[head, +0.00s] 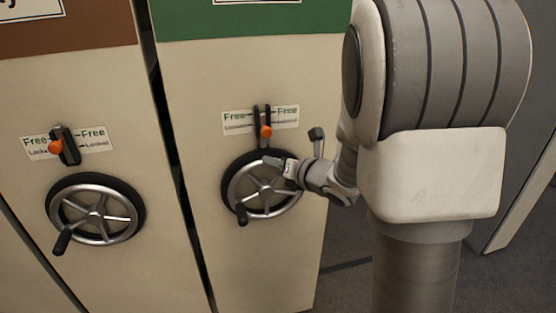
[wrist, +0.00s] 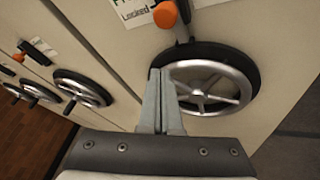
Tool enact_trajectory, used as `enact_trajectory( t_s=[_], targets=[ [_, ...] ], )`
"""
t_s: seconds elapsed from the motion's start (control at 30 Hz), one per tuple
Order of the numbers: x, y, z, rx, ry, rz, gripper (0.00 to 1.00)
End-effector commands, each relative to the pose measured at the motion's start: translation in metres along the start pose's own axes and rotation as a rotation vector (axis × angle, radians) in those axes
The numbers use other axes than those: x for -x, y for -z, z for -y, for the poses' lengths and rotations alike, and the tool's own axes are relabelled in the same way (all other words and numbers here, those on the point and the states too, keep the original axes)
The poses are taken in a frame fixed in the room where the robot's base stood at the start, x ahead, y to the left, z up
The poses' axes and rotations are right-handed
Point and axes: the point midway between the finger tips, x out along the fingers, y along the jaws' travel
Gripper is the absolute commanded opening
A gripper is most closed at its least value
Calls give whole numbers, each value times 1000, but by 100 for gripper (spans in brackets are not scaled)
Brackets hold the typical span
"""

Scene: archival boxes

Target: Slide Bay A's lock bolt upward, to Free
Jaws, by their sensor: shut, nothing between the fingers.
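A lock bolt with an orange knob (head: 265,131) sits in a dark vertical slide on the green-topped bay. Its knob is low, near the Locked line of the Free/Locked label (head: 236,121). In the wrist view the knob (wrist: 166,14) shows at the top, beside "Locked". A second bolt with an orange knob (head: 55,147) is on the brown-topped bay, also low. The bay names are cut off, so I cannot tell which is Bay A. My gripper (head: 270,161) is shut and empty, below the green bay's knob and in front of its handwheel's upper rim. The fingers (wrist: 160,72) look apart from the knob.
The green bay's spoked handwheel (head: 262,187) has a dark crank handle (head: 241,214). The brown bay has a similar handwheel (head: 96,214). More handwheels (wrist: 82,88) show at left in the wrist view. Open floor (head: 345,285) lies at lower right.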

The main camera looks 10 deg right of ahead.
Motion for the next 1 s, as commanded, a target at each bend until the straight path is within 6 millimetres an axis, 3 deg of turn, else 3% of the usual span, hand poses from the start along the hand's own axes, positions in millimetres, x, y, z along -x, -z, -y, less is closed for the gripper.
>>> enact_trajectory(
  t_s=[0.3, 0.5, 1.0],
  targets=[
    [-54, -4, 0, -1, 2, 0, 0],
    [-41, -32, -1, 0, 2, 3, 0],
    [-39, -39, 0, -1, 2, 1, 0]
  ],
)
